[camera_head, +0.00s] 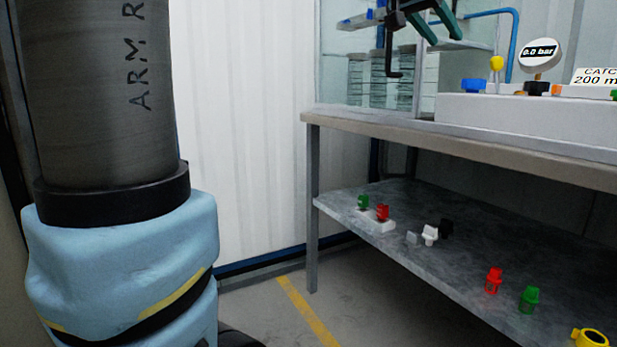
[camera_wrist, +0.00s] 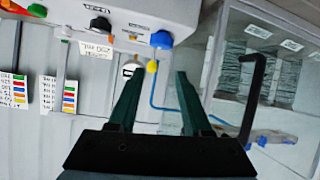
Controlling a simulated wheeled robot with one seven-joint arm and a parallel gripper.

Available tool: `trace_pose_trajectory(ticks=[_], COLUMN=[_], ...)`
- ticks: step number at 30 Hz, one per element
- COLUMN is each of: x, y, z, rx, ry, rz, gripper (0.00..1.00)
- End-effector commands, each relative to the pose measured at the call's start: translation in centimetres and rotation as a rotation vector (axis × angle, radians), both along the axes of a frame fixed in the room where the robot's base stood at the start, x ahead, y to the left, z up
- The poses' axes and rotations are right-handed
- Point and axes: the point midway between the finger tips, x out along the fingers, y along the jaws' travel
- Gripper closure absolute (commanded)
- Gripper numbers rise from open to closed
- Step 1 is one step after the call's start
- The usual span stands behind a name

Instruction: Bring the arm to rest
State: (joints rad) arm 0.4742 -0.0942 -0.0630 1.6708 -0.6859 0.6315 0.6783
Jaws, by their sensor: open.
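My gripper (camera_head: 448,40) shows at the top of the head view, above the table and left of the white pump unit. Its two dark green fingers stand apart with nothing held between them. In the wrist view my gripper (camera_wrist: 158,76) is open, its fingers pointing up the picture. A yellow knob (camera_wrist: 152,66) and a blue knob (camera_wrist: 162,40) show beyond the fingertips and look apart from them. A black bent hook (camera_wrist: 256,80) is beside the right finger. Most of my arm is outside the head view.
A grey table (camera_head: 470,150) bears the white unit (camera_head: 520,112), a gauge reading 0.0 bar (camera_head: 540,52), and a glass case (camera_head: 345,75). Its lower shelf (camera_head: 420,265) holds red, green, white and black fittings and a yellow ring (camera_head: 590,338). Floor with a yellow line (camera_head: 305,308) lies left.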

Motion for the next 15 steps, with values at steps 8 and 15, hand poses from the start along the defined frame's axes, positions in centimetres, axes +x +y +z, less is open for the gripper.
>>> trace_pose_trajectory(ticks=[8,15], x=[1.4,2.7], y=[2.0,5.4], z=[-4.3,-10.3], rx=[0.051,0.119], ry=[0.066,0.16], rz=[0.063,0.155], gripper=[0.51,0.51])
